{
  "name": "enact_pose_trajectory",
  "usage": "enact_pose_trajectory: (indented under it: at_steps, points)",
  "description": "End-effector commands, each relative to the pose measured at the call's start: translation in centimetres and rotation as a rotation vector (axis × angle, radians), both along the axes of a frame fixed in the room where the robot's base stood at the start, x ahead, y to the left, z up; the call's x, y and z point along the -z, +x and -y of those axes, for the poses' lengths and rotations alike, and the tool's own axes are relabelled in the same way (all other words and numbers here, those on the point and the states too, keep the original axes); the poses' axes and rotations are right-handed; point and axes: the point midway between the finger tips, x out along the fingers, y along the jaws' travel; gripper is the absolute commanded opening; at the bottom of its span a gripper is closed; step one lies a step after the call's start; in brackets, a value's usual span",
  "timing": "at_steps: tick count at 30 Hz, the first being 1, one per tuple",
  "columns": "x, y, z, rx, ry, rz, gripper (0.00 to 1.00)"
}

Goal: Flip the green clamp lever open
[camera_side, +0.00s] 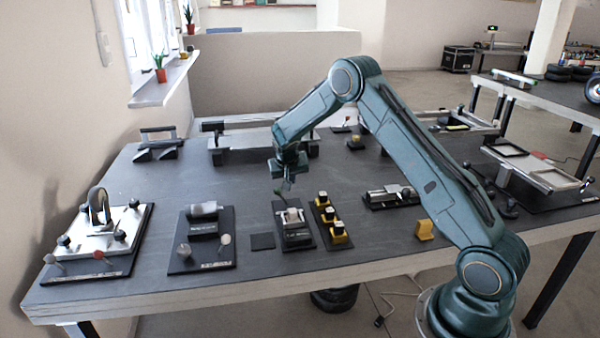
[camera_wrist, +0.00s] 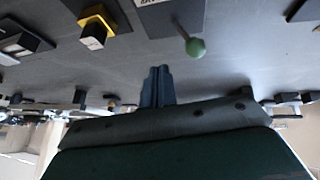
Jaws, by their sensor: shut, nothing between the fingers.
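The green clamp lever shows in the wrist view as a round green knob (camera_wrist: 196,47) on a thin rod, right of and above my fingertips. In the side view the small green knob (camera_side: 280,192) stands just above the clamp (camera_side: 293,216), which sits on a dark base plate. My gripper (camera_side: 287,182) hangs over the far side of the clamp, close to the knob. In the wrist view my gripper (camera_wrist: 158,72) is shut with its fingers together and nothing between them. The knob looks apart from the fingers. Most of the clamp is out of the wrist view.
A tray of yellow and black blocks (camera_side: 330,222) stands right of the clamp. A small dark pad (camera_side: 262,241) and a plate with a grey cylinder (camera_side: 203,213) lie to the left. A yellow block (camera_side: 425,230) is near the front edge.

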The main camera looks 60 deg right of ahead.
Motion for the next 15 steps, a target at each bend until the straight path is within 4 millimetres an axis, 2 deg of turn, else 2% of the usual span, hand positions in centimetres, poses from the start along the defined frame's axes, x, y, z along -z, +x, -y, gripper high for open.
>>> enact_pose_trajectory:
  at_steps: [10, 15]
  points:
    - [-0.14, 0.02, -0.12, 0.000, 0.000, 0.000, 0.00]
    - [-0.87, 0.02, -0.80, -0.002, -0.001, 0.001, 0.00]
